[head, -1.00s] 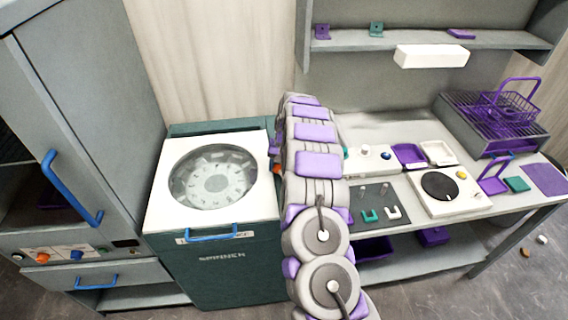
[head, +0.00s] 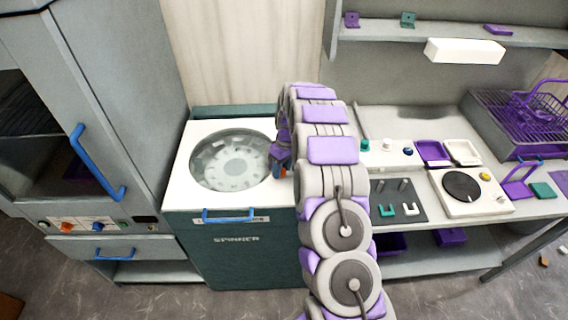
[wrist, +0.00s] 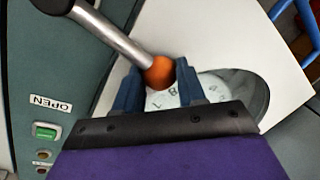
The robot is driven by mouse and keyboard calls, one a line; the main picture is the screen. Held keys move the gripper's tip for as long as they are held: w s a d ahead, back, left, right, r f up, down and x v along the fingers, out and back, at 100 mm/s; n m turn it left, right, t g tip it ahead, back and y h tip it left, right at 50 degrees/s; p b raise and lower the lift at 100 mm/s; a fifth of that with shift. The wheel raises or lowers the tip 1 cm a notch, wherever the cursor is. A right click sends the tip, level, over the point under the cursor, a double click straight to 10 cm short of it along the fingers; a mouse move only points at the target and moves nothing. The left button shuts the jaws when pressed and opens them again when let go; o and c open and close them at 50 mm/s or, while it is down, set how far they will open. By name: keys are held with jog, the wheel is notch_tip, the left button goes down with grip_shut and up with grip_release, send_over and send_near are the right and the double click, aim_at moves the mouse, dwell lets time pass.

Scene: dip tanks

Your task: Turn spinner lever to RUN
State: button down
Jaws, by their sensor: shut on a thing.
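The spinner (head: 235,255) is a dark green cabinet with a white top and a round clear window (head: 232,160). Its lever (wrist: 115,32) is a metal rod with an orange ball knob (wrist: 160,72), running from a dark pivot at the top left of the wrist view. My gripper (wrist: 160,82) has its two dark fingers on either side of the knob and is shut on it. In the head view my gripper (head: 281,168) is at the right edge of the spinner top, partly hidden by my arm. I see no RUN mark; an OPEN label (wrist: 50,103) sits above a green button (wrist: 45,131).
A blue handle (head: 228,216) is on the spinner's front edge. A grey cabinet with a blue handle (head: 95,165) stands close on the left. The bench (head: 420,120) to the right holds trays, a round-plate device (head: 461,186) and a purple basket (head: 545,105).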

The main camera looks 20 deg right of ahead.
jog(key=shift+s+a+n, duration=0.25)
jog(key=shift+s+n, duration=0.3)
jog(key=shift+n, duration=0.15)
jog(key=shift+s+a+n, duration=0.25)
jog(key=shift+s+n, duration=0.3)
jog(key=shift+n, duration=0.15)
jog(key=c, duration=0.7)
grip_release()
jog(key=d+r, duration=0.1)
jog(key=r, duration=0.4)
jog(key=w+r+p, duration=0.1)
jog(key=r, duration=0.5)
jog(key=w+d+r+p, duration=0.1)
jog(key=r, duration=0.5)
jog(key=shift+w+d, duration=0.1)
jog(key=shift+d, duration=0.2)
